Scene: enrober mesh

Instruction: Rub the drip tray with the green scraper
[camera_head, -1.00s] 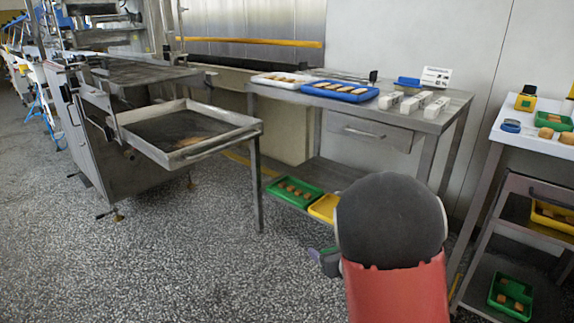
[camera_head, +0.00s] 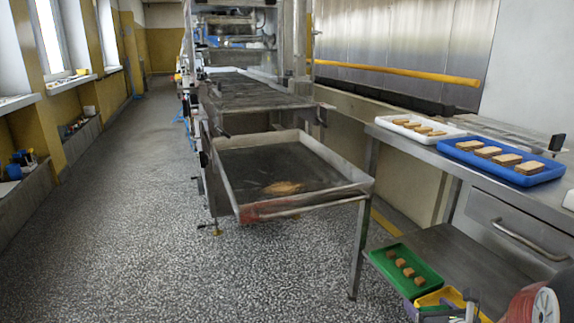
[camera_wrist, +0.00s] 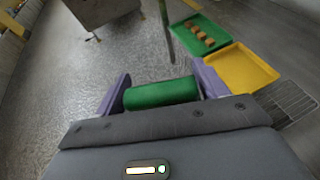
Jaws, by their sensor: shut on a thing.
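The drip tray (camera_head: 250,160) is a shallow grey metal pan with a raised rim, in front of the machine, in the middle of the head view. A brown smear (camera_head: 283,188) lies on its floor, and a reddish patch marks its front left rim. My gripper (camera_wrist: 162,88) has purple fingers and is shut on the green scraper (camera_wrist: 160,94). Only a thick green cylindrical part of the scraper shows; the rest is hidden. In the head view my gripper is at the lower right, apart from the drip tray.
A steel table on the right carries a white tray (camera_head: 415,128) and a blue tray (camera_head: 500,162) of biscuits. Its lower shelf holds a green tray (camera_head: 407,268) and a yellow tray (camera_wrist: 240,66). A table leg (camera_head: 359,250) stands by the drip tray's right corner. Open floor lies left.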

